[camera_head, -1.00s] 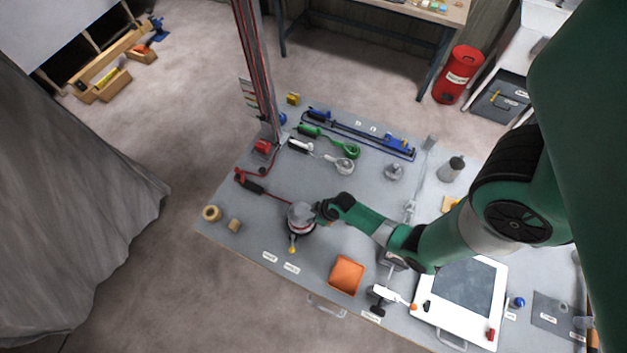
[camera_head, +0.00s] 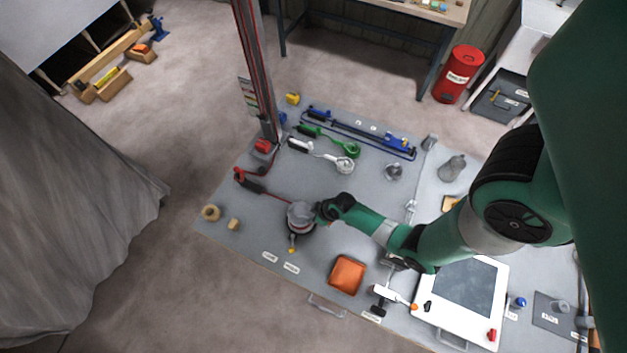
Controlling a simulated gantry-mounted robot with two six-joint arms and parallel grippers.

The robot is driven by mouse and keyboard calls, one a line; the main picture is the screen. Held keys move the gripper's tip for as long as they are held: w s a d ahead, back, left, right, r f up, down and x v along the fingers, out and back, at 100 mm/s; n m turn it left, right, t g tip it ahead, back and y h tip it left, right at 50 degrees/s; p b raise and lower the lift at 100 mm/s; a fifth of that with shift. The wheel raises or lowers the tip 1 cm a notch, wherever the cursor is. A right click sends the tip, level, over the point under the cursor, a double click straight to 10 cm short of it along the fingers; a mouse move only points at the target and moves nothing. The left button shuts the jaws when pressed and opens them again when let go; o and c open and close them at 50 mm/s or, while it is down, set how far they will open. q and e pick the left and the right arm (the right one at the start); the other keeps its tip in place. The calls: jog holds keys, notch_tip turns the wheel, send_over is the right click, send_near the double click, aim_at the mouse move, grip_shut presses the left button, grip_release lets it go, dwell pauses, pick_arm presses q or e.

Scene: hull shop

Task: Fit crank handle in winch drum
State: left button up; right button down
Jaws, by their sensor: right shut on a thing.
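My right gripper (camera_head: 293,242) points down over the front left part of the grey bench, below a round grey wrist piece. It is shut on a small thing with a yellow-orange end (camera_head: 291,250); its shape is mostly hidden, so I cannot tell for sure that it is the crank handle. A small silver round part (camera_head: 394,172) stands on the bench to the right; I cannot tell whether it is the winch drum. The bench right under the wrist is hidden. My left gripper is not in view.
An orange tray (camera_head: 348,275) lies right of the gripper. A red-and-black tool (camera_head: 251,185) lies to its left, green (camera_head: 345,149) and white (camera_head: 342,164) tools behind it. A tan ring (camera_head: 211,213) sits near the left edge. A white-framed panel (camera_head: 462,290) lies front right.

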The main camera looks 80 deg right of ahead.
jog(key=shift+c, duration=0.8)
grip_release()
notch_tip(320, 180, up, 6)
jog(key=p, duration=0.5)
jog(key=shift+f+p, duration=0.1)
jog(key=shift+p, duration=0.25)
jog(key=shift+r+p, duration=0.65)
jog(key=shift+r, duration=0.45)
